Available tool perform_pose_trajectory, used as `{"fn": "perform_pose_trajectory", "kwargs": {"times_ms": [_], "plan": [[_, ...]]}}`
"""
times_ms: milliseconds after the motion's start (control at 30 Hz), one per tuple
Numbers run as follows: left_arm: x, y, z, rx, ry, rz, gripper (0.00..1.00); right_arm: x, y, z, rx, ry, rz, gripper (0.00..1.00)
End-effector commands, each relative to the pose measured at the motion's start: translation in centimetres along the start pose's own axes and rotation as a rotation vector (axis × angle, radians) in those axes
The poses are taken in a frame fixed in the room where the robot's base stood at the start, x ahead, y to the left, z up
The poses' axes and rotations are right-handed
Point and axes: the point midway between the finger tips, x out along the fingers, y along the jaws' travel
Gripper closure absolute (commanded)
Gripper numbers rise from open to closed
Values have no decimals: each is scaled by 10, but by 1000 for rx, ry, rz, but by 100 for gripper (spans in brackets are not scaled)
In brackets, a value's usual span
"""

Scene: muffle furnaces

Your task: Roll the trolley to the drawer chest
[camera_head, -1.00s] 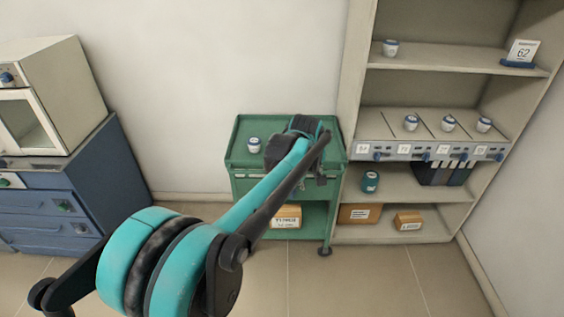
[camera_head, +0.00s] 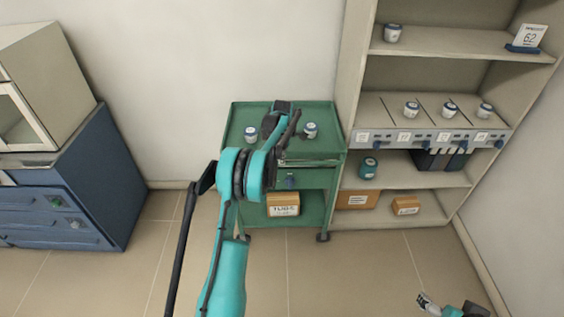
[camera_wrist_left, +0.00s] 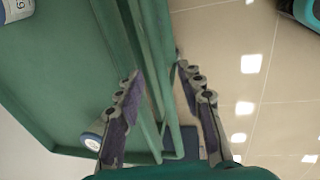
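The green trolley (camera_head: 325,205) stands against the wall left of the shelf unit, with two white-and-blue jars on its top. The blue drawer chest (camera_head: 92,190) stands at the left, a floor gap away. My left arm reaches over the trolley; its gripper (camera_wrist_left: 157,70) is mostly hidden behind the arm in the head view. In the left wrist view its fingers are apart, either side of the trolley's green edge (camera_wrist_left: 148,60); I cannot tell whether they touch it. My right gripper (camera_head: 428,303) shows at the lower right edge, too small to tell its state.
A box furnace (camera_head: 45,95) sits on the chest. The shelf unit (camera_head: 352,80) stands close against the trolley's right side, holding jars, boxes and a sign. A labelled box (camera_head: 283,211) lies on the trolley's lower shelf. Floor between chest and trolley is clear.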

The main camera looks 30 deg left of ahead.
Motion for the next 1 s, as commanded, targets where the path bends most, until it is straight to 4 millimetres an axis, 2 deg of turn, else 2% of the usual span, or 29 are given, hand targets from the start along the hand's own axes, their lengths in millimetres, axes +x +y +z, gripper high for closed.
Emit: {"fn": "perform_pose_trajectory", "kwargs": {"times_ms": [33, 200, 567, 600, 733, 1000], "plan": [[12, 0, 0, 0, 0, 0, 62, 5, 0, 4, 0, 0, 0, 21], [33, 0, 0, 1, 0, 0, 62, 11, 0, 8, 0, 0, 0, 21], [39, 0, 0, 2, 0, 1, 62, 12, 0, 8, 0, 0, 0, 21], [39, 0, 0, 2, 0, 1, 65, 11, 0, 8, 0, 0, 0, 21], [39, 0, 0, 2, 0, 1, 99, 12, 0, 8, 0, 0, 0, 21], [39, 0, -1, 2, 0, 1, 100, 11, 0, 8, 0, 0, 0, 21]]}}
